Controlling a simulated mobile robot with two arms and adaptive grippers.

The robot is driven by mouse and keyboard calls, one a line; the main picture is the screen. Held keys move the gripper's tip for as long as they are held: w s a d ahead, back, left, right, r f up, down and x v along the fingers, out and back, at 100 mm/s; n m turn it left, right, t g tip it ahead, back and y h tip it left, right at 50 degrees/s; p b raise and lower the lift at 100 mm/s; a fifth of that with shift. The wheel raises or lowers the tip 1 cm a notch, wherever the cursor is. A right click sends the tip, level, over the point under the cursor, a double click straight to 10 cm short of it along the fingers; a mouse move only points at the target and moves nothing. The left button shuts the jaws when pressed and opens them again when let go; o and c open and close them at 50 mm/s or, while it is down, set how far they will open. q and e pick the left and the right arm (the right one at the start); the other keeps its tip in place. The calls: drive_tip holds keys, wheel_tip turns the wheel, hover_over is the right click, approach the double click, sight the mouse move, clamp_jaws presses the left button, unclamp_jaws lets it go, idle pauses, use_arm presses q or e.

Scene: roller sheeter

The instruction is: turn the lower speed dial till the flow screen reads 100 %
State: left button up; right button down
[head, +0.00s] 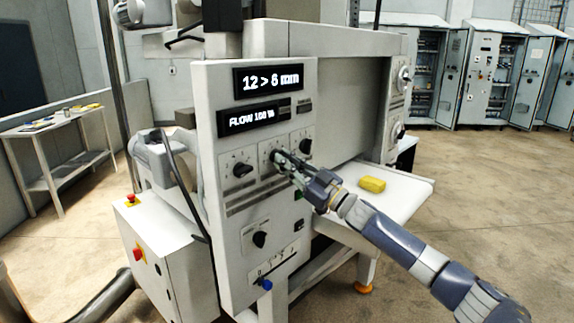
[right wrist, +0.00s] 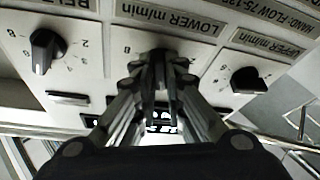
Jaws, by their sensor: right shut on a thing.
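In the right wrist view the two fingers (right wrist: 158,80) close around the knob from both sides. The flow screen (head: 250,119) is a black display with white text. It seems to read "FLOW 100 %", but the digits are blurred. My left gripper is not in view.
A screen above (head: 268,80) reads "12 > 6 mm".

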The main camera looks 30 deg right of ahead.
drive_tip(key=shift+d+r+n, duration=0.15)
drive_tip(key=shift+r+n, duration=0.15)
drive_tip(key=shift+r, duration=0.15)
drive_tip(key=c, duration=1.7)
unclamp_jaws()
drive_tip(key=shift+o, duration=0.2)
drive_tip(key=shift+w+f, duration=0.1)
drive_tip(key=shift+f, duration=0.05)
drive_tip(key=shift+a+f, duration=0.1)
drive_tip(key=shift+a, duration=0.1)
drive_tip(key=v, duration=1.2)
drive_tip(key=shift+d, duration=0.15)
drive_tip(key=shift+f, duration=0.1)
